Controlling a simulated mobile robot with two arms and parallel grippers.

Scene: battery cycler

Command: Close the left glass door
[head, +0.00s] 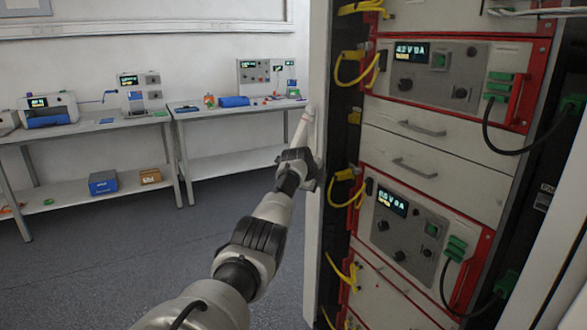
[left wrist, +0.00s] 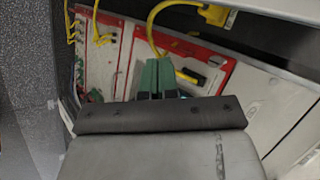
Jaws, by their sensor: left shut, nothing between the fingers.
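A tall, narrow white frame (head: 317,70) stands upright at the left side of the open rack in the head view. It looks like the left glass door seen nearly edge-on; I cannot make out its glass. My left arm reaches up from the bottom, and its gripper (head: 303,122) is beside the left face of this frame. I cannot tell whether they touch. In the left wrist view, the gripper's fingertips (left wrist: 157,76) are together and empty, with the rack's front behind them. My right gripper is not in view.
The rack holds red-framed instrument panels (head: 435,70), with yellow cables (head: 352,75) hanging at its left edge. A white upright (head: 560,210) stands at the right. Two workbenches (head: 85,128) with devices stand along the back wall. Grey floor (head: 130,250) at left is clear.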

